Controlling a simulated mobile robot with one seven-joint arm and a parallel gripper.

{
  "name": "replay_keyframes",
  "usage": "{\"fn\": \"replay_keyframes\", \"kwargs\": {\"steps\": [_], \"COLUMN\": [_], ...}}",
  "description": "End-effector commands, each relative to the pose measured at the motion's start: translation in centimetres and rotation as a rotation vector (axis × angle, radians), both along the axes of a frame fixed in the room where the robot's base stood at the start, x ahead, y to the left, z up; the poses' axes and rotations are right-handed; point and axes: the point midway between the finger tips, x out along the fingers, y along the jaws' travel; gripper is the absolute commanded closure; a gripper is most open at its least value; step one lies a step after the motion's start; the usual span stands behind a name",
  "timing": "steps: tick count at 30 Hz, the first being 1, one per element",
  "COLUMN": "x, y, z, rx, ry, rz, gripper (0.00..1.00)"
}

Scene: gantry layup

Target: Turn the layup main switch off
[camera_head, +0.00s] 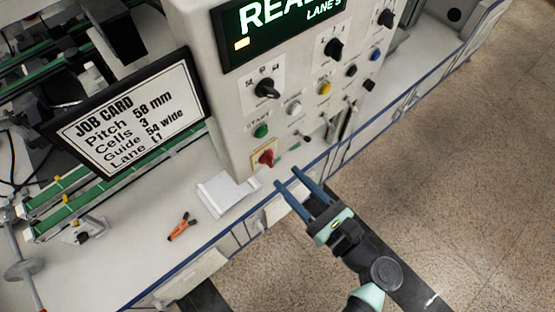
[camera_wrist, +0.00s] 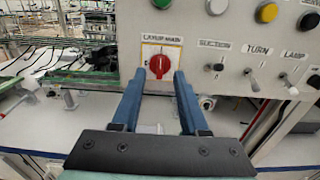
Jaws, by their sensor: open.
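The layup main switch is a red rotary knob (camera_wrist: 160,65) on a plate under a "LAYUP MAIN" label in the wrist view. A pale line on the knob stands about upright. The switch also shows in the head view (camera_head: 266,158), low on the panel's left side, red on a yellow plate. My gripper (camera_head: 289,186) is open and empty, in front of and below the panel. In the wrist view its blue fingers (camera_wrist: 155,80) point toward the switch, with the knob between their tips in the picture. The fingers look apart from the knob.
The panel (camera_wrist: 220,55) carries toggles beside the switch, including the "TURN" toggle (camera_wrist: 251,78). A green button (camera_head: 261,131) sits above it. A job card screen (camera_head: 130,115), white tray (camera_head: 225,193) and orange-handled tool (camera_head: 182,227) are to the left. Floor at right is clear.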

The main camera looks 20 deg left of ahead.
Motion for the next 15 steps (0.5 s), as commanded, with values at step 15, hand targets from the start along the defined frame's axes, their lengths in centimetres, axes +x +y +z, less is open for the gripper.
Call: {"fn": "replay_keyframes", "kwargs": {"steps": [15], "x": [2.8], "y": [4.1], "z": [0.0], "rx": [-0.001], "ry": [-0.002], "rz": [0.000], "gripper": [0.56]}}
